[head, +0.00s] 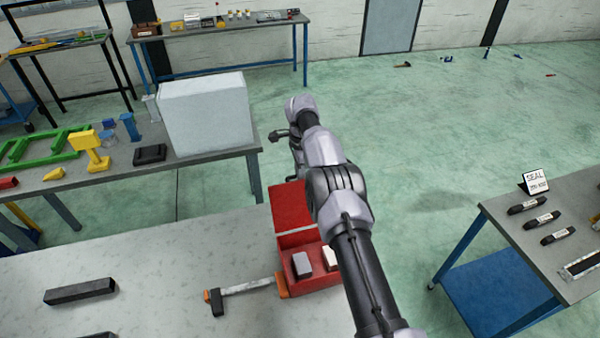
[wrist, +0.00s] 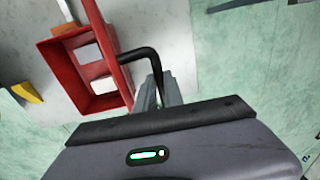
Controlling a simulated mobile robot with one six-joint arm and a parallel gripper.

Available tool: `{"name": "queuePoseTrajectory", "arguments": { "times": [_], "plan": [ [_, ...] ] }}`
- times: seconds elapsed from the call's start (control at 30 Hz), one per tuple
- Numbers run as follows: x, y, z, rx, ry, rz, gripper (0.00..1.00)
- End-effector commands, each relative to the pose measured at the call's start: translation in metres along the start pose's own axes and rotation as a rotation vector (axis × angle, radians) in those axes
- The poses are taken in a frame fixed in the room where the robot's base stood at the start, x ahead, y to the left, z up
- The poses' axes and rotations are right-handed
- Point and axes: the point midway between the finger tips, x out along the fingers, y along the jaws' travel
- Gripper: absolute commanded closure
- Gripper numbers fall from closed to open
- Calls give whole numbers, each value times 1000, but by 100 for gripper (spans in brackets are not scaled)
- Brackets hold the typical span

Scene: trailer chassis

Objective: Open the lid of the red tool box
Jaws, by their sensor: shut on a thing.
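The red tool box (head: 312,290) stands on the light work table, partly hidden by my arm. Its lid (head: 290,206) is raised at the back and the inside shows, with two pale blocks in it. In the wrist view the open box (wrist: 62,72) lies to the left, and the lid (wrist: 104,38) shows almost edge-on. A black bent handle (wrist: 143,54) runs from the lid to my gripper (wrist: 158,97). My gripper is shut on this handle. In the head view its fingertips are hidden behind my arm.
A clamp-like tool (head: 240,288) lies left of the box, its right end close to it. A dark bar (head: 80,291) lies farther left. A bench with a large pale block (head: 207,113) stands behind. A blue-legged table (head: 560,210) stands right, with open floor between.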

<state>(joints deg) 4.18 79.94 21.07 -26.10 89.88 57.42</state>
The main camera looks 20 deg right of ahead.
Motion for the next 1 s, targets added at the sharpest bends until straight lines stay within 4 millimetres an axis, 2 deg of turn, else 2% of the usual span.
{"name": "queuePoseTrajectory", "arguments": {
  "times": [0.07, 0.1, 0.17, 0.47, 0.57, 0.67, 0.9, 1.0],
  "plan": [
    [-5, -3, -1, -2, 3, -11, 100],
    [-5, -3, -1, -2, 3, -11, 80],
    [-4, -3, -1, -2, 3, -10, 68],
    [-3, -2, 0, -1, 2, -6, 66],
    [-14, -2, 0, -1, 2, -7, 66],
    [-41, -2, -1, -1, 2, -9, 66],
    [-126, -2, -1, 0, 3, -9, 66],
    [-153, -2, 0, -1, 2, -8, 66]
  ]
}}
